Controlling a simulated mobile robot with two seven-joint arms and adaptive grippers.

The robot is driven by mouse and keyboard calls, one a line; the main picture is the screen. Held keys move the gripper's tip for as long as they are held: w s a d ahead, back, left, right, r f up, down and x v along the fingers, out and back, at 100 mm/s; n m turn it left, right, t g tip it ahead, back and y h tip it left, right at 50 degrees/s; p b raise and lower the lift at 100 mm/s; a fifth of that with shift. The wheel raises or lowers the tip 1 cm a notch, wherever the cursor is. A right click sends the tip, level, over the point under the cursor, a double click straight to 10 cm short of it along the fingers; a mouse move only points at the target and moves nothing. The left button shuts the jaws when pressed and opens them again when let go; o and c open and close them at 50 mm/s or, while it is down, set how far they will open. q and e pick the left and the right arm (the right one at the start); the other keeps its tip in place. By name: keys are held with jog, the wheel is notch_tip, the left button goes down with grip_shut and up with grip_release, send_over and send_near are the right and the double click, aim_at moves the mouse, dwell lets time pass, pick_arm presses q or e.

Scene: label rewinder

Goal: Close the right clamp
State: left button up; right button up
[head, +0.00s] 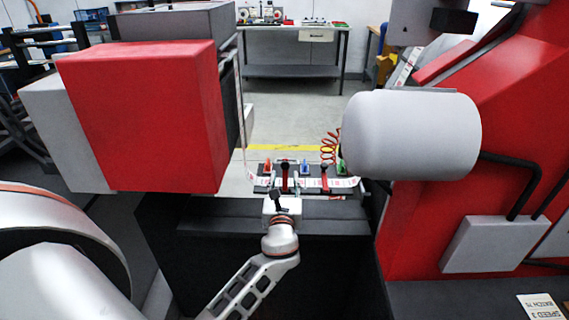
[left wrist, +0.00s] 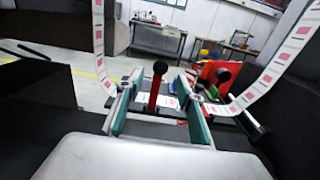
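The right clamp has a red lever with a black knob (head: 324,177) and stands on the splice table, to the right of the left clamp (head: 285,177). In the left wrist view the right clamp (left wrist: 208,70) shows beyond the right finger, its large black knob towards me. The left clamp's red lever (left wrist: 154,92) stands upright there, seen between the fingers. My left gripper (head: 279,198) is at the near edge of the splice table, in front of the left clamp. Its teal-padded fingers (left wrist: 158,118) are apart and hold nothing that I can see. My right gripper is out of view.
A printed label strip (head: 343,183) crosses the splice table under the clamps. A big red box (head: 140,115) is on the left, a pale cylinder (head: 412,135) on the right. Between them is a gap. A workbench (head: 290,72) stands far behind.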

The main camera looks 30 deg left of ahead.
aim_at(285, 167)
pick_arm(q)
jog(key=shift+x, duration=3.55)
grip_shut()
